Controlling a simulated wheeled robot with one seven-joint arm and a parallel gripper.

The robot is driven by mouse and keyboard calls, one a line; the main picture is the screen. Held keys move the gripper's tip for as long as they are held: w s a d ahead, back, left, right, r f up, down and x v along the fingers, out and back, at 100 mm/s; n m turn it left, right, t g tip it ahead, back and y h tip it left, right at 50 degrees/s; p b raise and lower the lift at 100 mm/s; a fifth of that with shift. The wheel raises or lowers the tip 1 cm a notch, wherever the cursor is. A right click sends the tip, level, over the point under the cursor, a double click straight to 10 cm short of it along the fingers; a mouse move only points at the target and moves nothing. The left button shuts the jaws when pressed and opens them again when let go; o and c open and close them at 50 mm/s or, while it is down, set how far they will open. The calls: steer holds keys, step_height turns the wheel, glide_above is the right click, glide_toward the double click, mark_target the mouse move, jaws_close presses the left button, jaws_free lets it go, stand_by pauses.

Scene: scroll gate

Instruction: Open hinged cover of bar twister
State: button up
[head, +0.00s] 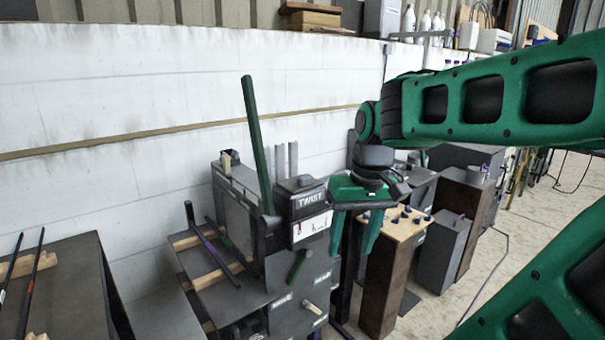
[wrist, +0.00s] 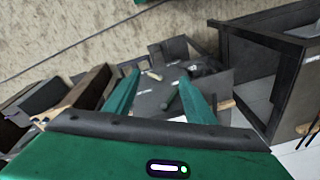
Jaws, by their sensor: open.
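The bar twister (head: 310,232) is a dark grey machine labelled "TWIST", with a white panel below the label. A long green lever (head: 258,150) rises at its left. A green handle (head: 298,267) and a pale handle (head: 312,307) stick out of its lower front. In the wrist view, the green handle (wrist: 172,98) and pale handle (wrist: 154,75) show between or just beyond my fingers. I cannot tell for sure which part is the hinged cover. My gripper (head: 353,238) is open and empty, fingers down, to the right of the labelled head. It also shows in the wrist view (wrist: 158,82).
A wood-topped stand (head: 408,225) with small dark pegs is close behind and right of my gripper. Grey and brown cabinets (head: 440,250) stand farther right. A rack with dark bars (head: 212,247) is left of the machine, before a white wall (head: 150,110). Floor shows at right.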

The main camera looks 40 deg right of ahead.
mark_target(306, 175)
steer(key=w+d+r+n+t, duration=0.3)
steer(key=w+r+n, duration=0.2)
steer(key=w+r, duration=1.2)
steer(key=x, duration=0.2)
steer(key=s+x, duration=0.1)
steer(key=x, duration=0.5)
steer(key=shift+s+a+f, duration=0.2)
steer(key=shift+f, duration=0.2)
steer(key=c, duration=1.2)
steer(key=shift+d, duration=0.1)
jaws_close()
steer(key=shift+d, duration=0.1)
